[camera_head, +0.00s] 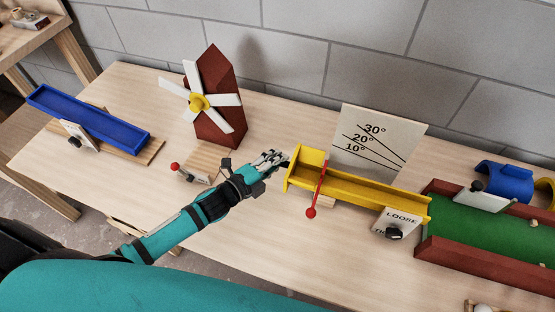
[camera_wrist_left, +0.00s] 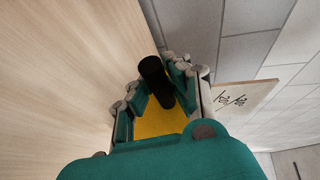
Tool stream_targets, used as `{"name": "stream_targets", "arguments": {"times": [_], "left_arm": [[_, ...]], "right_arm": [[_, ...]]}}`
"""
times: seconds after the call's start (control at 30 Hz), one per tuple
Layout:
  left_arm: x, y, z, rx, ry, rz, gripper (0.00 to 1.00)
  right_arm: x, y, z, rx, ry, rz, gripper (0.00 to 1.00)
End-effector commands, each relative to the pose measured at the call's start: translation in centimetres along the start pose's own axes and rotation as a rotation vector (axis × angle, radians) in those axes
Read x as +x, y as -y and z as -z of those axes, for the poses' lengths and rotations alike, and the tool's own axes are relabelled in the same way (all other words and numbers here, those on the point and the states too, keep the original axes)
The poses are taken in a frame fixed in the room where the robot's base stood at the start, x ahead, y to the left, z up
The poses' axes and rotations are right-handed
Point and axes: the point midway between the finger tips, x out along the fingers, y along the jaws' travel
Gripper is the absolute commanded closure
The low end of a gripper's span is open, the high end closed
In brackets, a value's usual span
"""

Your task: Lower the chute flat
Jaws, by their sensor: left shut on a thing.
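The yellow chute (camera_head: 365,191) runs across the middle right of the table in the head view, its left end low over the table. I cannot tell its exact angle. My left gripper (camera_head: 276,160) is at that left end. In the left wrist view my left gripper (camera_wrist_left: 156,92) is shut on a black handle (camera_wrist_left: 155,78), with the yellow chute (camera_wrist_left: 160,123) behind it. An angle board (camera_head: 372,140) marked 10°, 20° and 30° stands behind the chute. A plate (camera_head: 401,217) reading LOOSE, with a black knob (camera_head: 393,234), sits at its right end. My right gripper is not in view.
A red-knobbed lever (camera_head: 312,212) stands in front of the chute. A green lane with brick-red walls (camera_head: 427,249) adjoins its right end. A windmill (camera_head: 215,105) and a blue trough (camera_head: 85,117) are to the left. The front table middle is clear.

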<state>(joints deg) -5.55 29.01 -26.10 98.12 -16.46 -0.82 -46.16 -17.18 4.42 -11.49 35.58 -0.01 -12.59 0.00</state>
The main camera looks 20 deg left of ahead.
Motion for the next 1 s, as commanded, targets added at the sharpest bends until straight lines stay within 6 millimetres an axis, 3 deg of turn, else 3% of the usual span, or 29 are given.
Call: {"name": "stream_targets", "arguments": {"times": [0.17,0.2,0.4,0.77,1.0], "left_arm": [[-0.1,0.0,0.0,0.006,0.001,-0.003,1.00],[-0.1,0.0,0.0,0.006,0.001,-0.003,0.84],[-0.1,0.1,0.0,0.004,0.001,-0.002,0.58],[-0.7,0.1,0.0,0.002,0.001,-0.002,0.58],[-5.0,-0.1,0.0,0.003,0.001,-0.006,0.58]], "right_arm": [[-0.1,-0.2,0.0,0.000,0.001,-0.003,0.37],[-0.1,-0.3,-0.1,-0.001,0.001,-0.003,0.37],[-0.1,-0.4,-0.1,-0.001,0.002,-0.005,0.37],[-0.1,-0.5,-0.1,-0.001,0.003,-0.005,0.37],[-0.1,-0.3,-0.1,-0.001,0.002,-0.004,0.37]]}}
